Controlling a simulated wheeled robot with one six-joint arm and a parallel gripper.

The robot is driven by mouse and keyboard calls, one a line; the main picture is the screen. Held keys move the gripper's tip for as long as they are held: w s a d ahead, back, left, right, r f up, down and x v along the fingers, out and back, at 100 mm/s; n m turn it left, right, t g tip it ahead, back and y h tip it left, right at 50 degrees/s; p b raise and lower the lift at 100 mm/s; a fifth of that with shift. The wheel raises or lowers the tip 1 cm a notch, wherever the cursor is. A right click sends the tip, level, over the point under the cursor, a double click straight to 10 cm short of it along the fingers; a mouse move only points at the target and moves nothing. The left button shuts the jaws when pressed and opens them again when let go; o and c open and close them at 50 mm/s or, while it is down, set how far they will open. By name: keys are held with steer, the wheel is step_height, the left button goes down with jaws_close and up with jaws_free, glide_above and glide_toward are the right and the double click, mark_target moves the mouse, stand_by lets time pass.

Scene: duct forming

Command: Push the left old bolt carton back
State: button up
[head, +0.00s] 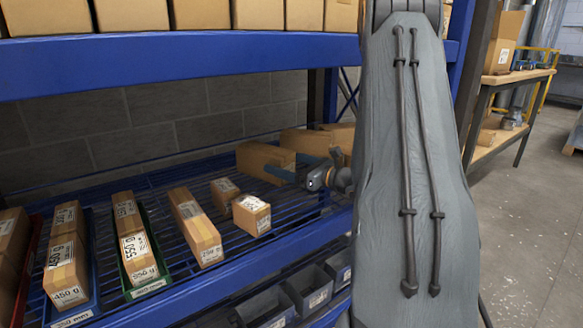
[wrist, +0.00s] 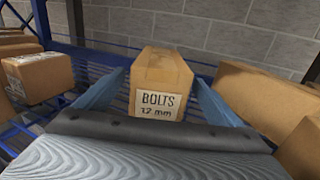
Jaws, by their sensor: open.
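The bolt carton (wrist: 158,72) stands upright in the wrist view, a brown box labelled "BOLTS 12 mm" with its label facing me. My gripper (wrist: 160,84) is open, with one blue finger on each side of the carton in the picture. I cannot tell whether either finger touches it. In the head view, my gripper (head: 303,164) is low over the shelf and partly hides the cartons. More plain cartons (wrist: 262,100) stand to the right.
Small labelled cartons (head: 195,225) stand to the left on the blue wire shelf (head: 165,185), some in coloured trays (head: 137,270). A blue beam (head: 180,62) carrying cartons runs above. A block wall (head: 160,115) is behind. Grey bins (head: 310,288) sit below.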

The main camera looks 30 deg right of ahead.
steer(key=shift+b+x, duration=0.6)
steer(key=shift+x, duration=2)
steer(key=c, duration=1.5)
steer(key=shift+w+d, duration=0.95)
steer(key=shift+d, duration=0.3)
steer(key=shift+w+d, duration=0.95)
steer(key=shift+d, duration=0.3)
steer(key=shift+c, duration=0.2)
steer(key=o, duration=1.5)
steer(key=shift+o, duration=0.2)
